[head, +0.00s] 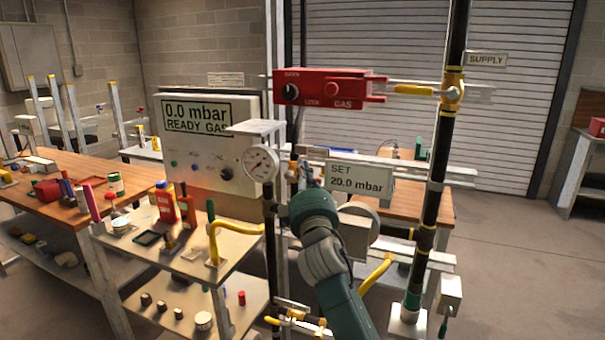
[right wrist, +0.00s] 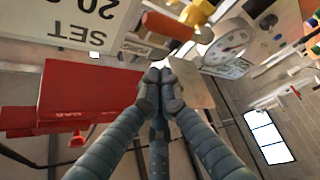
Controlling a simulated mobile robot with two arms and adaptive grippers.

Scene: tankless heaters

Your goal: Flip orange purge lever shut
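The orange purge lever (right wrist: 168,27) shows in the right wrist view as a short orange bar beside a small label (right wrist: 137,48) and a yellow fitting (right wrist: 198,12). In the head view it is too small and hidden near my gripper to make out well. My right gripper (right wrist: 160,80) has its fingers drawn together with nothing visible between them. Its tips appear just short of the lever, and I cannot tell whether they touch it. In the head view the right gripper (head: 304,174) is beside the pressure gauge (head: 261,164). My left gripper is not in view.
The SET 20.0 mbar sign (head: 359,180) is just right of my gripper. A black pipe (head: 432,200) stands at right. A cluttered shelf (head: 190,262) is at left.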

